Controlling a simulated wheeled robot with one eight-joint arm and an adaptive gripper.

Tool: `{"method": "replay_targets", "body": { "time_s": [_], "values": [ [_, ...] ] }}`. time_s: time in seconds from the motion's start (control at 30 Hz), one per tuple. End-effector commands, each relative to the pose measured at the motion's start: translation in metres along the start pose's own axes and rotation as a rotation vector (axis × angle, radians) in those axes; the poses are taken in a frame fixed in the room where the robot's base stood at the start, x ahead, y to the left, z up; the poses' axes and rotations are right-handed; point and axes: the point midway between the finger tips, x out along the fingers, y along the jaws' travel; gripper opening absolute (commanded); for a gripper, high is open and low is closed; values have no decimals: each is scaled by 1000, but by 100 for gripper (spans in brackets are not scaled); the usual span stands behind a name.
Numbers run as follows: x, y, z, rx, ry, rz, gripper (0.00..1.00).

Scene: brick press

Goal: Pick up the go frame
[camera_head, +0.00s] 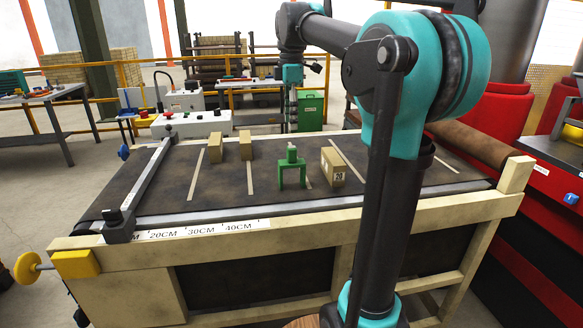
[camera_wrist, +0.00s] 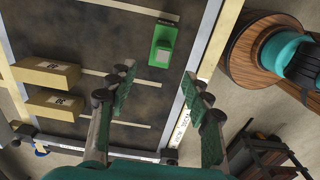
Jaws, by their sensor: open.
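The go frame (camera_head: 291,174) is a small green arch with a knob on top. It stands upright on the dark table top near the front edge in the head view. In the wrist view, the green frame (camera_wrist: 163,45) appears from above, beyond my fingertips. My gripper (camera_wrist: 160,78) is open and empty, with its two fingers spread and green pads facing each other. In the head view, my wrist hangs above and behind the frame in the picture; the fingers are small and hard to make out there. No contact with the frame shows.
A tan brick marked 20 (camera_head: 332,167) stands close right of the frame. Two tan bricks (camera_head: 216,146) (camera_head: 246,145) stand farther back left. A cream rail (camera_head: 290,233) edges the front.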

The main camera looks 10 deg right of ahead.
Motion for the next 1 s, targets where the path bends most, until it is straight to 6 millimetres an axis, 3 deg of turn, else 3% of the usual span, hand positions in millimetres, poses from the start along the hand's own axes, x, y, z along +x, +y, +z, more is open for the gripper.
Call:
{"method": "replay_targets", "body": {
  "time_s": [0.2,0.47,0.7,1.0],
  "values": [
    [36,0,0,1,0,0,50],
    [54,-1,0,1,0,0,50],
    [87,-4,1,1,0,0,50],
    [99,-4,1,1,0,0,50]
  ]
}}
